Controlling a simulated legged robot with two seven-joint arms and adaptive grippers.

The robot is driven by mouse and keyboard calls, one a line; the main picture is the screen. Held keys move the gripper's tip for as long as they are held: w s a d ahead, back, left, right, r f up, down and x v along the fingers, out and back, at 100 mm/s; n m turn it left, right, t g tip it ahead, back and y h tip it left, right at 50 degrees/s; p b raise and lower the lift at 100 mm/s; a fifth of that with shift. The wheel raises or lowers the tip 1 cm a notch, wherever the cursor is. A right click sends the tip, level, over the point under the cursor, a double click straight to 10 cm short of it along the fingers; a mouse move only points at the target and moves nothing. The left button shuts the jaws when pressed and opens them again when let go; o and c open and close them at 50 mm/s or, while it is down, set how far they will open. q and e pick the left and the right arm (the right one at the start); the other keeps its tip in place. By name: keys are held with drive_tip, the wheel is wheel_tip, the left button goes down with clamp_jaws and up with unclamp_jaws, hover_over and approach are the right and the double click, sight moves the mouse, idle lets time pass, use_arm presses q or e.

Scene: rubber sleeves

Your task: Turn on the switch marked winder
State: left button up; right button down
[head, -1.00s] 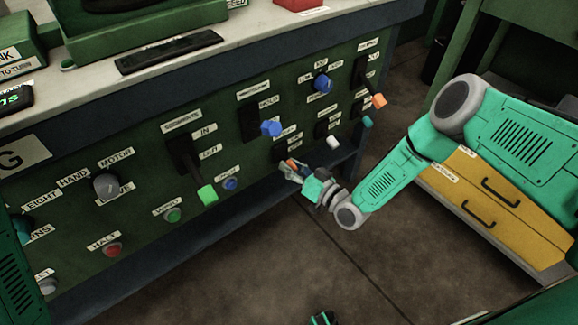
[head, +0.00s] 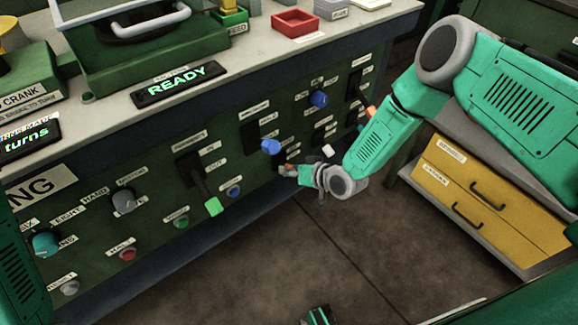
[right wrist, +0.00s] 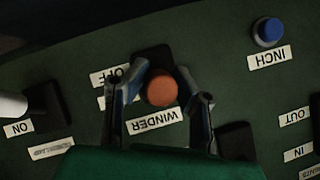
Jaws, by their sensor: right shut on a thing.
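The winder switch shows in the right wrist view as an orange round knob (right wrist: 162,90) on a dark base, above an upside-down WINDER label (right wrist: 153,122). An upside-down OFF label (right wrist: 118,76) is left of it, with another label partly covered below. My right gripper (right wrist: 160,92) has one finger on each side of the knob and is shut on it.
The green panel (head: 90,255) carries other controls: a green-tipped lever (head: 212,206), a blue-tipped lever (head: 271,147), a red button (head: 127,254) and an orange-tipped lever partly behind my right arm. A display (head: 180,86) reads READY. Yellow drawers (head: 490,190) stand at right.

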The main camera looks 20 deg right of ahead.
drive_tip(key=shift+r+g+h, duration=0.2)
drive_tip(key=shift+g+h, duration=0.1)
drive_tip(key=shift+g, duration=0.1)
drive_tip(key=shift+d+g+p, duration=0.1)
drive_tip(key=shift+g+p, duration=0.2)
drive_tip(key=shift+p, duration=0.05)
drive_tip(key=shift+w, duration=0.1)
drive_tip(key=c, duration=1.3)
unclamp_jaws()
drive_tip(key=shift+r, duration=0.1)
drive_tip(key=shift+d, duration=0.1)
drive_tip(key=v, duration=1.2)
